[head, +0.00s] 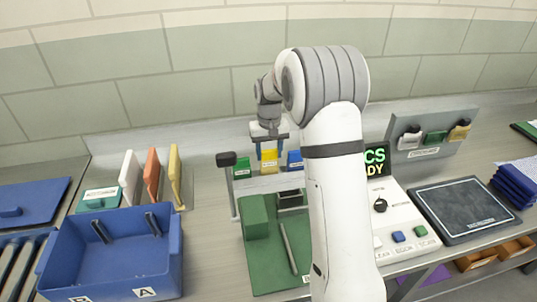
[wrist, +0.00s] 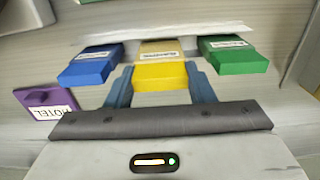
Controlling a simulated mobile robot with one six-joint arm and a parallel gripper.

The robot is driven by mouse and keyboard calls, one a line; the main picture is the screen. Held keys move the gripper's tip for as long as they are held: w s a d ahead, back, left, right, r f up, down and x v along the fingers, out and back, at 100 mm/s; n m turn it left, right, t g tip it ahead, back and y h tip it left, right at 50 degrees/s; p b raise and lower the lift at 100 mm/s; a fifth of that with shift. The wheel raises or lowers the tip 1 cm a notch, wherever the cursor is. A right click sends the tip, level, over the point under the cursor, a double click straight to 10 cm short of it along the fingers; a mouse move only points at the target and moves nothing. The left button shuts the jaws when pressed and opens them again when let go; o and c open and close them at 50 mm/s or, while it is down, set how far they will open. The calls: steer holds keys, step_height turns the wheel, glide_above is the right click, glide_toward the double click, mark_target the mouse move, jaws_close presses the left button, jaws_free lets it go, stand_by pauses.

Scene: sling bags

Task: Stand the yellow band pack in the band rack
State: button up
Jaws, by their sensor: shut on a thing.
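The yellow band pack (head: 269,155) is upright between the two fingers of my gripper (head: 270,153), which is shut on it. In the wrist view, my gripper (wrist: 160,78) has one blue finger on each side of the yellow pack (wrist: 160,77), which has a tan labelled end. A blue pack (wrist: 92,66) and a green pack (wrist: 233,55) stand on either side, apart from it. All three line up along a pale strip (wrist: 165,39), seemingly the band rack. I cannot tell whether the yellow pack rests in its slot.
A blue bin (head: 110,255) and upright coloured panels (head: 152,176) are at the left. A green board (head: 270,260) with a block lies in front. A control console (head: 405,220) and dark pad (head: 462,210) are at the right. A purple HOTEL piece (wrist: 45,98) shows in the wrist view.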

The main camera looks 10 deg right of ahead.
steer(key=shift+f, duration=0.9)
steer(key=o, duration=1)
steer(key=shift+o, duration=0.2)
step_height(320, 180, up, 12)
steer(key=s+r+t, duration=0.1)
steer(key=s+r, duration=0.1)
steer(key=s, duration=0.6)
steer(key=s+r+t, duration=0.1)
steer(key=s+r, duration=0.2)
steer(key=s, duration=0.6)
steer(key=s+f, duration=0.2)
steer(key=s, duration=0.6)
steer(key=s+f+t, duration=0.1)
steer(key=s+f, duration=0.2)
steer(key=s, duration=0.5)
steer(key=shift+b, duration=0.45)
steer(key=shift+a+f, duration=0.1)
